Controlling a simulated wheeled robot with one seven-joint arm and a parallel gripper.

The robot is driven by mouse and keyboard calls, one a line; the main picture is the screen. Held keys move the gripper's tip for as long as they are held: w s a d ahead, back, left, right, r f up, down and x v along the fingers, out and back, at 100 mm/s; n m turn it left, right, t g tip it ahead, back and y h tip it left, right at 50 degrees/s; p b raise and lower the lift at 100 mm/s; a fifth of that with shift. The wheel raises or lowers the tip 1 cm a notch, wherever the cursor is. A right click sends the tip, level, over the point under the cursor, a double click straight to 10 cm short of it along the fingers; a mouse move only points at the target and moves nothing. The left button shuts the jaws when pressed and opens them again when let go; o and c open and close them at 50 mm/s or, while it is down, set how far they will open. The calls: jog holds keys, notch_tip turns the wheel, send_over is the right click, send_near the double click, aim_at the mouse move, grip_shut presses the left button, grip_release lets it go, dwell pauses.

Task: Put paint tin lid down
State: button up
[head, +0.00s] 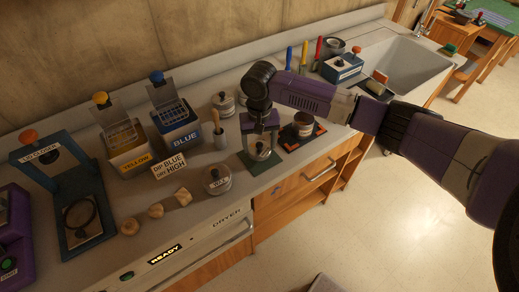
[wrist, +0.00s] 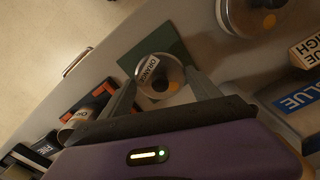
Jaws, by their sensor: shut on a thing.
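The paint tin lid (head: 260,152) is a round, pale grey disc below my gripper (head: 261,138) at the counter's front edge.
Lidded tins (head: 222,103) stand behind and to the left, one (head: 217,181) near the front edge. A cup with a brush (head: 220,138), the blue bin (head: 180,135) and yellow bin (head: 128,157) are left. A blue box (head: 342,68) and sink (head: 405,65) are right.

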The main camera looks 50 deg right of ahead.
aim_at(260, 149)
jog(key=shift+f, duration=1.8)
jog(key=shift+f, duration=0.1)
jog(key=o, duration=1.3)
jog(key=shift+o, duration=0.2)
notch_tip(260, 149, up, 12)
jog(key=shift+r+b, duration=0.15)
jog(key=shift+b, duration=0.25)
